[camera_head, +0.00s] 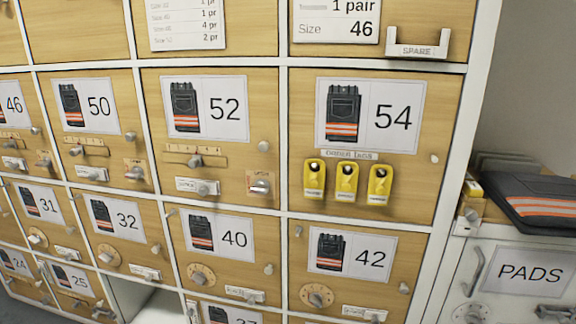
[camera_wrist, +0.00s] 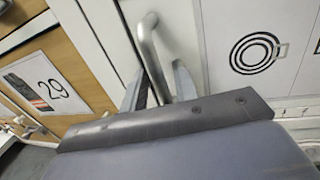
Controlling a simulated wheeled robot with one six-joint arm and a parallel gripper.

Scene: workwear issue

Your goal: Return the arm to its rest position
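My gripper (camera_wrist: 160,82) shows only in the wrist view, beyond the dark edge of its grey-blue body. Its two fingers stand apart, with space between them. A curved metal handle (camera_wrist: 149,40) on a white front shows between and beyond the fingers. I cannot tell whether a finger touches it. No part of my arm shows in the head view, so its overall pose is hidden.
Wooden locker doors with numbered cards, such as the 54 door (camera_head: 420,185) with yellow tags (camera_head: 346,182), fill the head view. A white PADS door (camera_head: 525,275) has folded dark workwear (camera_head: 535,200) above it. The wrist view shows a 29 card (camera_wrist: 45,85) and a ring-marked panel (camera_wrist: 225,80).

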